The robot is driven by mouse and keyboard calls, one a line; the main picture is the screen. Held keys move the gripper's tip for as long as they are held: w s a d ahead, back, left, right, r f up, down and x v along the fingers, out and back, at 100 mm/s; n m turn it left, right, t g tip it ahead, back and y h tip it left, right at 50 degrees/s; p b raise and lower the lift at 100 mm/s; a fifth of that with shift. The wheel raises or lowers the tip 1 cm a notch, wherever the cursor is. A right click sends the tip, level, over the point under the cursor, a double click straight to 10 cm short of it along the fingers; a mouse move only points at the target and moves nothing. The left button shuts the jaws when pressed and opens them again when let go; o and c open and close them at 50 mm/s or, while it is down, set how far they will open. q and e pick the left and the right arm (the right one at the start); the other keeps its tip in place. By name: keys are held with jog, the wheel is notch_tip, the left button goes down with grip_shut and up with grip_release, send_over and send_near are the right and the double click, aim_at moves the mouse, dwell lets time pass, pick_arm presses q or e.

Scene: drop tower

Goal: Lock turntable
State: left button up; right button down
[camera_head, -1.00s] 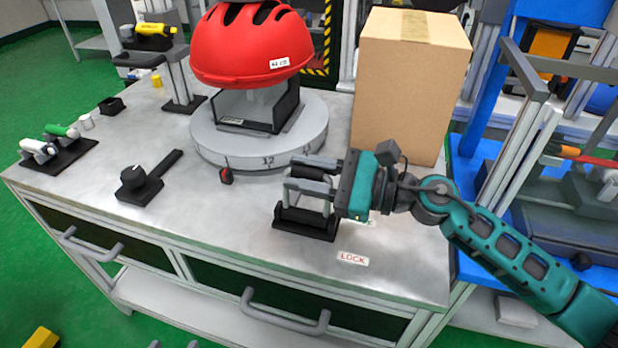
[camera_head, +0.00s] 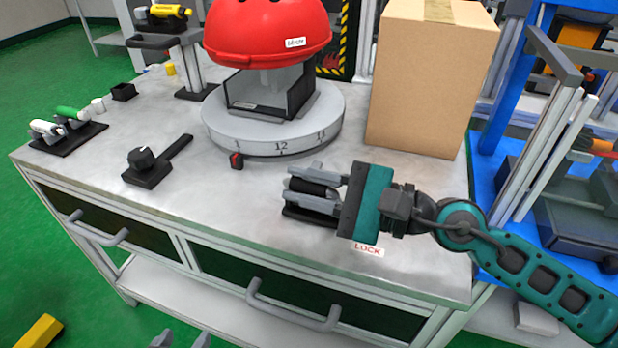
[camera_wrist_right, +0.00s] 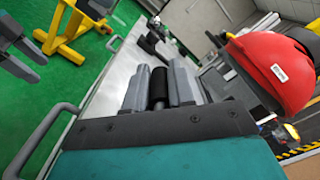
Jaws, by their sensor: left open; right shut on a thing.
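The turntable (camera_head: 225,138) is a round pale disc with numbers on its rim, 12 facing front. It carries a dark bracket and a red helmet (camera_head: 265,32). The lock lever's black grip (camera_head: 312,187) lies between my right gripper's fingers (camera_head: 314,184), above a dark base (camera_head: 310,216) beside the LOCK label (camera_head: 368,250). My right gripper is shut on this grip; the right wrist view shows the black grip (camera_wrist_right: 159,84) between the fingers. My left gripper (camera_head: 181,340) is open and empty, low in front of the bench; its fingers also show in the right wrist view (camera_wrist_right: 22,60).
A cardboard box (camera_head: 425,85) stands behind my right gripper. A black knob with a bar (camera_head: 150,165) and a rack of small tools (camera_head: 68,135) are at left. A red pointer (camera_head: 236,160) sits at the turntable's front. Drawer handles (camera_head: 292,308) stick out in front.

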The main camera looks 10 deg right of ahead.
jog(key=shift+s+f, duration=0.1)
jog(key=shift+f, duration=0.2)
jog(key=c, duration=1.2)
grip_release()
jog(key=shift+o, duration=1.2)
jog(key=shift+r, duration=0.1)
